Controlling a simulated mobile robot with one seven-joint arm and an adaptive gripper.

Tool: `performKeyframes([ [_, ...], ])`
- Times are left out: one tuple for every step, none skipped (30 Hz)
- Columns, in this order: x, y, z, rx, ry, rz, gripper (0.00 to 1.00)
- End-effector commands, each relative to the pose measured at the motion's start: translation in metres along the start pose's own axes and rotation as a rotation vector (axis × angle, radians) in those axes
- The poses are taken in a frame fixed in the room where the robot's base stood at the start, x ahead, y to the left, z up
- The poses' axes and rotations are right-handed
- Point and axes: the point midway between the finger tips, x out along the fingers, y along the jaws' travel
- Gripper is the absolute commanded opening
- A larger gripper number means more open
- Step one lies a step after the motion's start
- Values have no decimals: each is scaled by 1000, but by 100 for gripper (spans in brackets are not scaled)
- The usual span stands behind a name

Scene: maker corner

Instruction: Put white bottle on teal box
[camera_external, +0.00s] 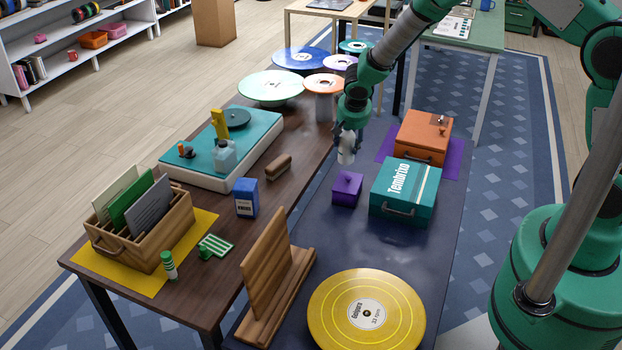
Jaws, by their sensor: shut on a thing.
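The white bottle (346,150) hangs upright below my gripper (351,125), above the dark table. My gripper is shut on its upper part, and the fingers hide some of it. The teal box (399,199), with a white label reading "Tembrixo" on its lid and a handle on its front, sits on the dark table to the lower right of the bottle. The lid is closed and its top is bare. The bottle is apart from the box in the picture.
A purple lidded box (347,187) stands just left of the teal box. An orange box (424,136) on a purple mat (453,163) stands behind it. A yellow record (367,311) and a wooden stand (270,275) are nearer the front. Dark table surface between them is clear.

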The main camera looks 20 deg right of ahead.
Motion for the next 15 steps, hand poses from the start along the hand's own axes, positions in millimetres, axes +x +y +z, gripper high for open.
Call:
performKeyframes([
  [-6,7,7,32,1,13,8],
  [-9,11,11,56,1,22,8],
  [-13,18,17,89,0,37,8],
  [-16,23,22,115,1,47,8],
  [-19,28,26,142,0,57,8],
  [-23,36,33,178,0,72,8],
  [-26,42,38,207,1,84,8],
  [-29,48,44,236,0,96,8],
  [-34,56,51,277,0,112,8],
  [-38,63,57,309,0,125,8],
  [-41,70,63,342,0,138,8],
  [-47,78,71,387,1,155,8],
  [-51,86,78,422,0,171,8],
  [-55,93,84,458,0,184,8],
  [-61,104,93,508,1,205,8],
])
